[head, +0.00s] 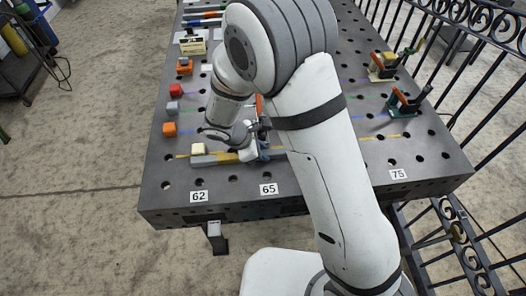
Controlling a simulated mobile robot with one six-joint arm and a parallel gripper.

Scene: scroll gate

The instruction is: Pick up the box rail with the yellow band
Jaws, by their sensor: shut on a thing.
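The box rail with the yellow band (204,160) is a grey bar lying near the front left of the dark perforated table (190,218). Its yellow band shows just left of my gripper (247,154). My gripper is down at the rail's right part and shut on it. The fingertips are partly hidden by my wrist, and the rail's far right end is hard to make out. I cannot tell whether the rail touches the table or is slightly raised.
A green clamp (405,102) stands at right. Black railings (487,90) border the right side.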

